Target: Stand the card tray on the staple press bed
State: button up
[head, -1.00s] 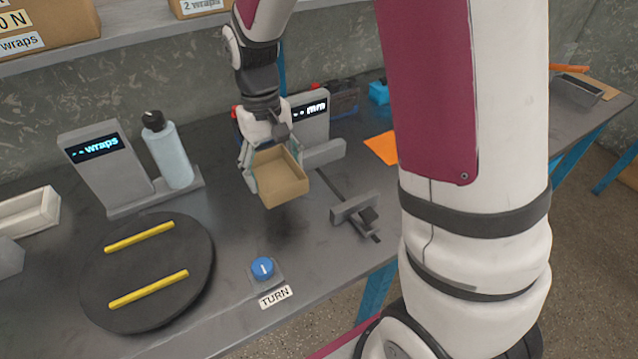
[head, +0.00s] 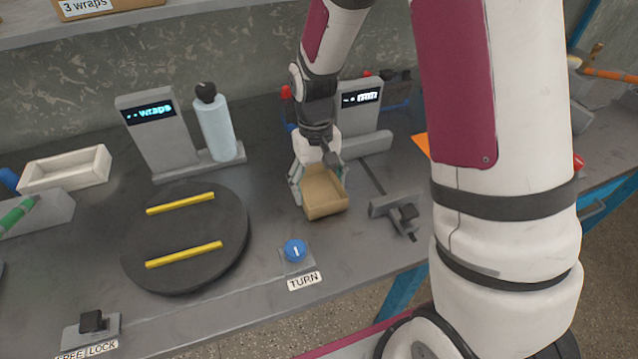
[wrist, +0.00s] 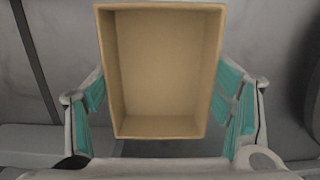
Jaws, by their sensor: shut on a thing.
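The card tray (head: 327,207) is a tan, open-topped box. My gripper (head: 318,183) is shut on it, with a finger on each side. In the head view the tray is low over the bench, between the round black turntable and a small grey slide block; I cannot tell whether it touches the bench. In the wrist view the tray (wrist: 160,70) is empty, open side towards the camera, between the teal finger pads of my gripper (wrist: 160,108). I cannot make out the staple press bed in either view.
The turntable (head: 205,255) with two yellow bars is left of the tray. A blue TURN knob (head: 294,249) is in front. A wraps display (head: 150,115) and a pale bottle (head: 216,130) stand behind left. A mm display (head: 360,105) is behind; the slide block (head: 398,210) is right.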

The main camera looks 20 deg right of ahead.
jog(key=shift+f, duration=0.15)
jog(key=o, duration=0.9)
jog(key=shift+o, duration=0.7)
